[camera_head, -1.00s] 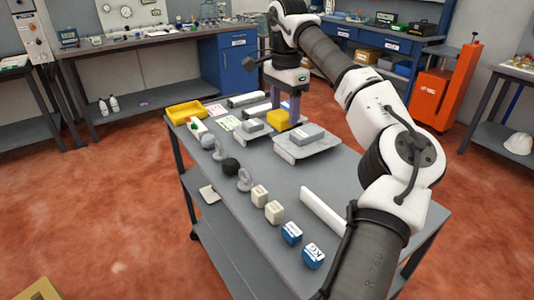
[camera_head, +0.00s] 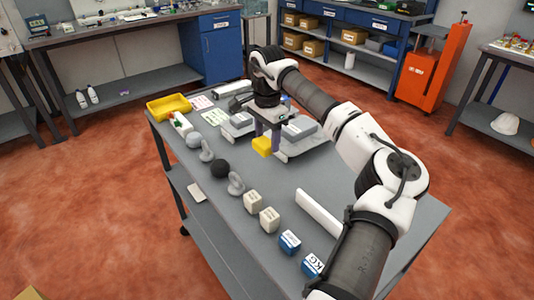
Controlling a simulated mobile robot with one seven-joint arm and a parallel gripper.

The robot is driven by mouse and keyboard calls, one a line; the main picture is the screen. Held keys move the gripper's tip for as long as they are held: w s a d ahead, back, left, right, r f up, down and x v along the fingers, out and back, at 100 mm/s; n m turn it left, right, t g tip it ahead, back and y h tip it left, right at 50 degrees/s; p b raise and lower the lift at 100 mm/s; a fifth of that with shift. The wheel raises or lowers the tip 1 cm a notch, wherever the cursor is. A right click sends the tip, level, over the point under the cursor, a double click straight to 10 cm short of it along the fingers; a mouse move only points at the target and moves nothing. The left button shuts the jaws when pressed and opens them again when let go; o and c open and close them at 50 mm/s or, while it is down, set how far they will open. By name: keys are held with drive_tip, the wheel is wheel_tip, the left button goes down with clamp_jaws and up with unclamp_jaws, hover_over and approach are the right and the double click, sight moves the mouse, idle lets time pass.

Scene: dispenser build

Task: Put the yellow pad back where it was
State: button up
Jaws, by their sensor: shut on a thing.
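The yellow pad (camera_head: 263,146) is a small yellow block in the head view, near the middle of the grey table top. My gripper (camera_head: 269,137) reaches down over the table and is shut on the yellow pad. The pad appears to hang just in front of the grey plates. I cannot tell whether its underside touches the table. My fingers and wrist hide part of the pad's far side and part of the plates behind it.
Grey plates with blocks (camera_head: 318,149) stand just behind the pad. A yellow tray (camera_head: 169,107) sits at the far left corner. Grey balls, rings and several labelled cubes (camera_head: 253,201) line the left edge. A white bar (camera_head: 322,213) lies to the right. The table's middle is clear.

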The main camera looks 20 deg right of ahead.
sight(267, 140)
wheel_tip(267, 140, down, 7)
drive_tip(key=shift+r+p, duration=0.1)
drive_tip(key=shift+p, duration=0.45)
drive_tip(key=o, duration=0.9)
drive_tip(key=shift+r, duration=0.1)
wheel_tip(267, 140, up, 12)
drive_tip(key=shift+f+b, duration=0.1)
drive_tip(key=shift+b, duration=0.95)
